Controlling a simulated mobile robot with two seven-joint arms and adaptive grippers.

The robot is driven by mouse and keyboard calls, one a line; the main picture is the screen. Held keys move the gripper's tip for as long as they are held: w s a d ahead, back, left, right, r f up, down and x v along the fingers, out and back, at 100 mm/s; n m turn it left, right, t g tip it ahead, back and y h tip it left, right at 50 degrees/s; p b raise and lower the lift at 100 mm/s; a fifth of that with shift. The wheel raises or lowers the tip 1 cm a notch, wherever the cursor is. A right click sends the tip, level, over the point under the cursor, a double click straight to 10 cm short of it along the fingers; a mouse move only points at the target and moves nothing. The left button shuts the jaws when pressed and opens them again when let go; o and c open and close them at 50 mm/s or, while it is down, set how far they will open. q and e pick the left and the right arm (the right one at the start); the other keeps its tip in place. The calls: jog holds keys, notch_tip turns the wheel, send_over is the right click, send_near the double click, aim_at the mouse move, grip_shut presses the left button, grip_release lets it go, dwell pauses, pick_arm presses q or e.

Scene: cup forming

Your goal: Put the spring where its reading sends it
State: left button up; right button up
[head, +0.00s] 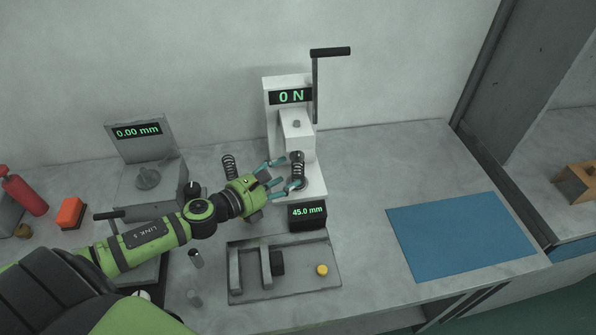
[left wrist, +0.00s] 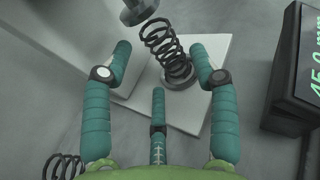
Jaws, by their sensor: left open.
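A dark coil spring (head: 297,169) stands on the lower platen of the white force tester (head: 309,180), whose display (head: 291,96) reads 0 N. In the left wrist view this spring (left wrist: 166,48) is ahead of my left gripper, beneath the round press head (left wrist: 140,10). My left gripper (head: 284,174) is open, with its teal fingers just short of the spring, not closed on it. A second dark spring (head: 229,166) stands on the table behind my gripper and shows partly in the wrist view (left wrist: 62,167). My right gripper is not in view.
A measuring fixture (head: 318,284) in front has a black display (head: 308,215) reading 45.0 mm and a yellow button (head: 322,269). A gauge (head: 139,131) at left reads 0.00 mm. A bare blue mat (head: 460,235) lies at right. The tester's lever (head: 316,85) stands high.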

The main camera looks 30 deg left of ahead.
aim_at(295, 166)
pick_arm(q)
jog(key=shift+w+d, duration=0.15)
jog(key=shift+w, duration=0.3)
jog(key=p+x, duration=0.1)
jog(key=x, duration=0.3)
jog(key=shift+f, duration=0.1)
jog(key=c, duration=0.9)
jog(key=shift+o, duration=0.2)
jog(key=shift+s+r, duration=0.1)
jog(key=shift+r, duration=0.55)
jog(key=f+b+v, duration=0.1)
jog(key=v, duration=0.3)
jog(key=f+b+v, duration=0.1)
jog(key=v, duration=0.3)
jog(key=f+b+v, duration=0.1)
jog(key=v, duration=0.3)
jog(key=shift+s+a+r+b, duration=0.1)
jog(key=shift+s+a+b, duration=0.2)
jog(key=shift+s, duration=0.25)
notch_tip(295, 166, up, 14)
jog(key=p, duration=0.5)
jog(key=shift+p, duration=0.3)
